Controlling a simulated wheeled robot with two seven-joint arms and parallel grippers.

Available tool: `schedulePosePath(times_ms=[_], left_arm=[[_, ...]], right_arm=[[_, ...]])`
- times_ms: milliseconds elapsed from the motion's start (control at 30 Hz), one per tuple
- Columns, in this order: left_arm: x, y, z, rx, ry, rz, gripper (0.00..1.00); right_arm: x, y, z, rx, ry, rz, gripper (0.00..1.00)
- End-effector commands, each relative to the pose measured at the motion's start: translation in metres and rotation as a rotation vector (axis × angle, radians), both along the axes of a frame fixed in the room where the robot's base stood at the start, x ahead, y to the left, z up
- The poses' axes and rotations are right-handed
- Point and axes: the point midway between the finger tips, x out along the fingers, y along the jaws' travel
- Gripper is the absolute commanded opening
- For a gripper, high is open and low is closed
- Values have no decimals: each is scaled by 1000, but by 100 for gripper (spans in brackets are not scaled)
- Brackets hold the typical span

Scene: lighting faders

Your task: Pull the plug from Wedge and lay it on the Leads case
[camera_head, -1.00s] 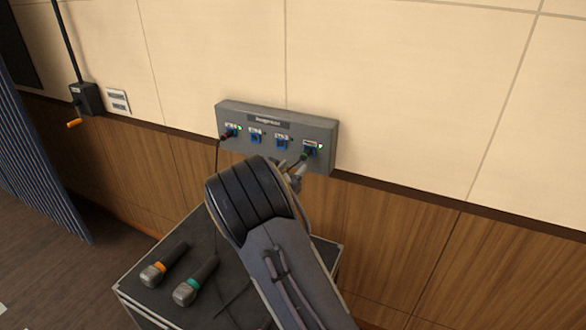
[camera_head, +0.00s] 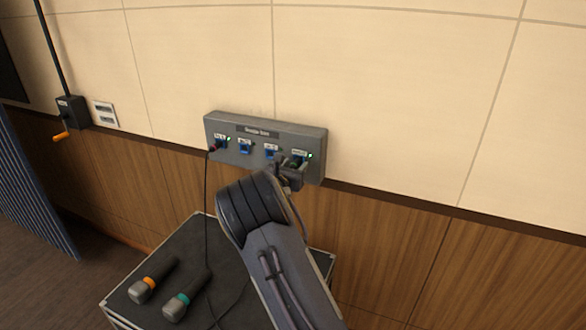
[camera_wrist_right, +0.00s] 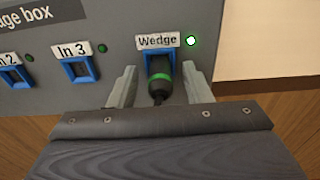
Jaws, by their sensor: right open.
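My right gripper (camera_wrist_right: 155,82) is open, with one finger on each side of the plug and a visible gap to each. In the head view my right gripper (camera_head: 290,171) is at the Wedge socket and hides part of the plug. The Leads case (camera_head: 150,250) is the dark-topped case with pale metal edges below the stage box. My left gripper is not in view.
The grey stage box (camera_head: 225,125) is on the wall. Another plug (camera_head: 213,148) with a hanging black lead fills its left socket. Two microphones, orange-ringed (camera_head: 152,279) and teal-ringed (camera_head: 186,296), lie on the case. A crank box (camera_head: 72,110) is at far left.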

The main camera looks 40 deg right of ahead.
Motion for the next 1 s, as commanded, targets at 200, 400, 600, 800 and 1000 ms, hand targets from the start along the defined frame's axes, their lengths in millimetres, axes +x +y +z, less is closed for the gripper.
schedulePosePath(times_ms=[200,400,600,800,1000], left_arm=[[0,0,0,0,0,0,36],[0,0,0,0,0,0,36],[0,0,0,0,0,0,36],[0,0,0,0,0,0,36],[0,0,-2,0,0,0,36]], right_arm=[[0,0,0,0,0,0,28],[0,0,0,0,-1,-1,1],[0,1,0,0,-1,-1,0],[-1,2,0,0,-1,-1,0],[-5,10,0,0,-1,0,0]])
